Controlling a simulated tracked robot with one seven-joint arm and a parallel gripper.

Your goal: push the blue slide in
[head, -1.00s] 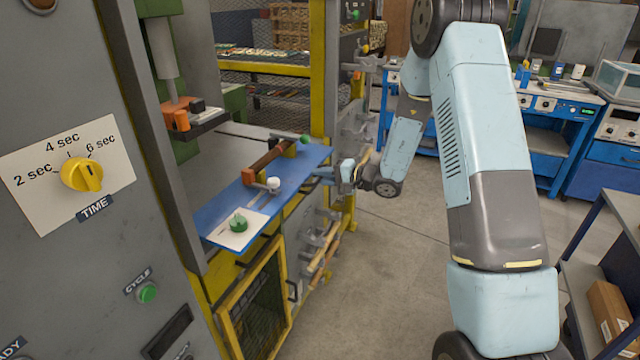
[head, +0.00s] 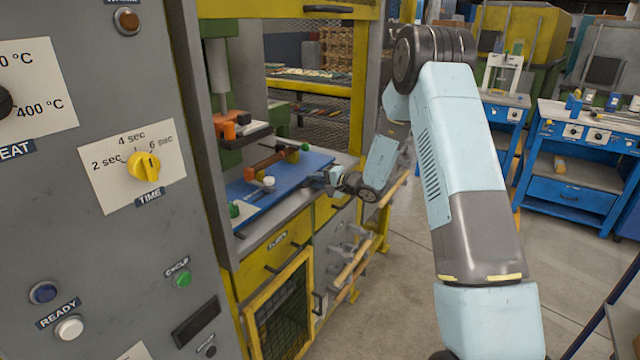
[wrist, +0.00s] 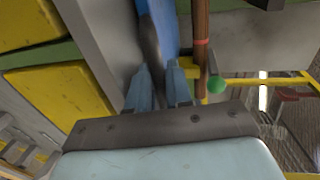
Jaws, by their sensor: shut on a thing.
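The blue slide (head: 290,186) is a flat blue plate on the grey machine bed in the head view. Its left end is partly hidden by the grey machine post. It carries a brown turned wood piece (head: 268,161) between orange and yellow holders, a white knob (head: 269,181) and green knobs. My gripper (head: 322,180) is at the slide's right front edge, small in this view. The wood piece also shows there (wrist: 202,32).
The press head (head: 232,126) stands above the back of the slide. The grey control panel (head: 120,230) is close at left. Yellow drawers (head: 285,250) are below the bed. Blue benches (head: 565,190) stand at right, with open floor between.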

